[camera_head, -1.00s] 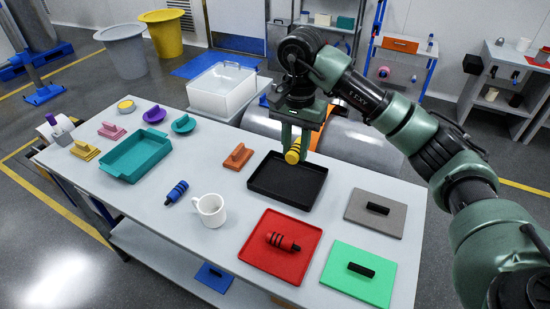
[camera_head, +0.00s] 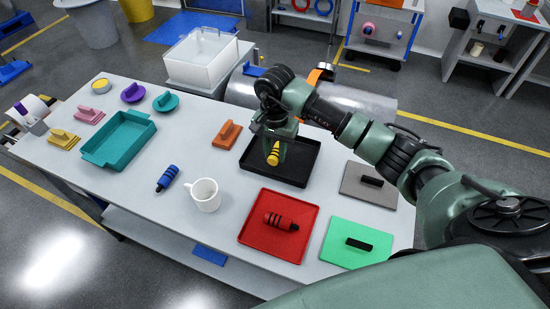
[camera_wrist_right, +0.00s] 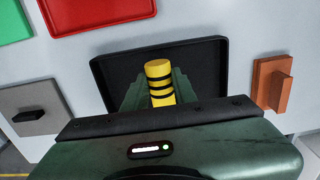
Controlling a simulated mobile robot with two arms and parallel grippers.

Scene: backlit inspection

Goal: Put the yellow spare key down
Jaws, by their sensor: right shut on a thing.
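The yellow spare key (camera_head: 273,154) is a yellow cylinder with black bands. My right gripper (camera_head: 274,152) is shut on it, over the black tray (camera_head: 308,162). In the right wrist view the key (camera_wrist_right: 159,75) stands between the two green fingers (camera_wrist_right: 158,92), with the black tray (camera_wrist_right: 103,73) behind it. I cannot tell whether the key touches the tray floor. My left gripper is not in view.
A red tray (camera_head: 255,238) with a red banded key (camera_head: 280,222) lies in front. An orange block (camera_head: 227,135), a white mug (camera_head: 204,195), a blue banded key (camera_head: 167,179), a teal tray (camera_head: 119,160), a grey plate (camera_head: 352,184) and a green plate (camera_head: 338,256) surround it.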

